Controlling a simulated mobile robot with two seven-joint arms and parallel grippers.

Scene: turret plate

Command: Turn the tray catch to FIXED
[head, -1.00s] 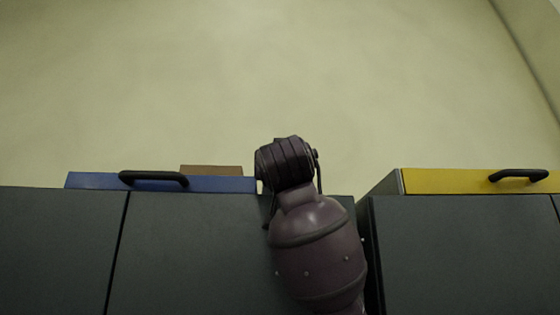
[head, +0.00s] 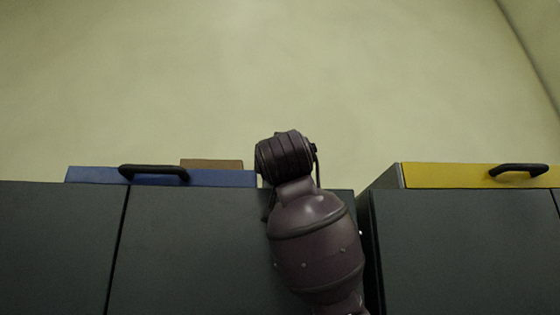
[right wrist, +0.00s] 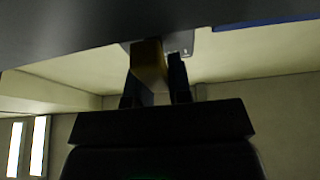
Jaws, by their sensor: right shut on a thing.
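My right gripper (right wrist: 157,85) shows in the right wrist view, with its two dark fingers pointing up under a dark overhanging surface. It is shut on a yellow-brown piece (right wrist: 148,62), which looks like the handle of the tray catch. A small light grey plate (right wrist: 203,42) with faint marks sits just behind the fingers; its lettering is too small to read. The catch's setting cannot be made out. In the head view one of my arms rises in the middle and its gripper is hidden. My left gripper is not in view.
In the head view a blue tray (head: 225,178) with a black handle (head: 153,172) lies on dark grey cabinets (head: 190,240). A brown block (head: 212,163) shows behind it. A yellow tray (head: 440,176) with a black handle (head: 518,170) is at right.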

